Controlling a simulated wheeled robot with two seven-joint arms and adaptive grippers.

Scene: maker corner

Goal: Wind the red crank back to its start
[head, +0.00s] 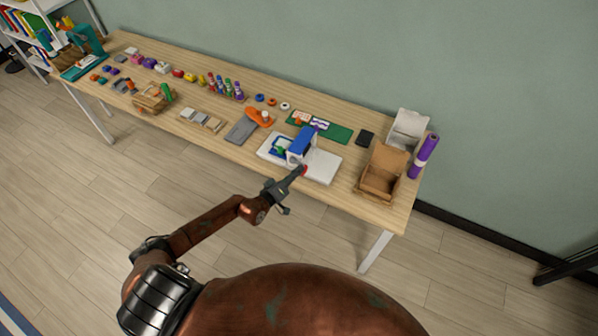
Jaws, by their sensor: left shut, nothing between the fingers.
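The red crank (304,168) shows as a small red piece on the right side of a blue and white device, just beyond my left gripper's fingertips. The device has a blue top (301,142) and stands on a white base (323,167) near the table's front edge. My left gripper (298,173) is shut with nothing in it, its tips at or very close to the crank. I cannot tell whether they touch. The gripper hides part of the crank and its arm. My right gripper is not in view.
Several small bottles and blocks line the back.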

